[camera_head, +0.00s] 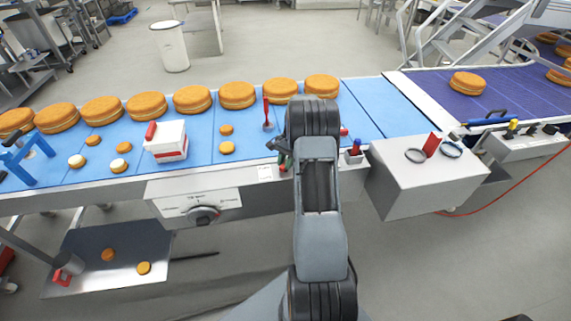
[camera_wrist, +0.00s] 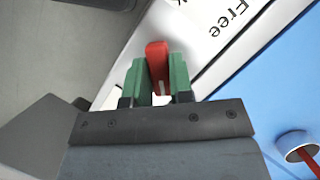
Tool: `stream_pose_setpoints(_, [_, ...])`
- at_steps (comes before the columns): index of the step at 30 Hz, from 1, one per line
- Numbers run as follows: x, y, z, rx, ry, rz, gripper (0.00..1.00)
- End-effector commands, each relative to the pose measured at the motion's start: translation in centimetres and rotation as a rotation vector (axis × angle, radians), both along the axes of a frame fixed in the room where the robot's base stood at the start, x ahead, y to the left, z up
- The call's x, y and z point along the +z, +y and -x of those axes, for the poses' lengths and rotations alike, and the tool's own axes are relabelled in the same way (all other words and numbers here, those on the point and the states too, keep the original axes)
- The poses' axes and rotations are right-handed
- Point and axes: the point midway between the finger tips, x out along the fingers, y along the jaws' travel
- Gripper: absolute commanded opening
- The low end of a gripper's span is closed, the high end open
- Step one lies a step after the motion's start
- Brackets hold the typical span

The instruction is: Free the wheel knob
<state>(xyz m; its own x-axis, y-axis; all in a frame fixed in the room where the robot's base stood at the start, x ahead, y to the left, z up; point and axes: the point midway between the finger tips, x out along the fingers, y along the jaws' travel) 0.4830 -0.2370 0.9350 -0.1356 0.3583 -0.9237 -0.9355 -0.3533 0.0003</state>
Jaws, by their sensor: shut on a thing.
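My gripper (camera_wrist: 160,75) shows in the wrist view with its two green fingers closed around a red knob (camera_wrist: 157,52), one finger on each side. The knob sits beside a white label (camera_wrist: 222,22) with the word "Free" and the end of another word, mostly cut off. In the head view my gripper (camera_head: 286,162) is at the front edge of the blue belt, largely behind my arm. The knob is hidden there. I cannot tell which way the knob is set.
Round cakes (camera_head: 237,95) line the far side of the blue belt (camera_head: 205,130). A white and red box (camera_head: 167,141) and a red-handled tool (camera_head: 267,115) are on it. A grey box (camera_head: 425,180) stands right of my arm. A dial panel (camera_head: 195,205) hangs at the front.

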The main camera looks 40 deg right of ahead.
Motion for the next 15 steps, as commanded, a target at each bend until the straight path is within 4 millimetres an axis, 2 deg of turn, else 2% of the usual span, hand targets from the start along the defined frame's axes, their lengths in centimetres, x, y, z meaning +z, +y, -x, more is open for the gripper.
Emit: stream_pose_setpoints(15, [-0.09,0.14,-0.18,0.473,0.000,0.000,0.00])
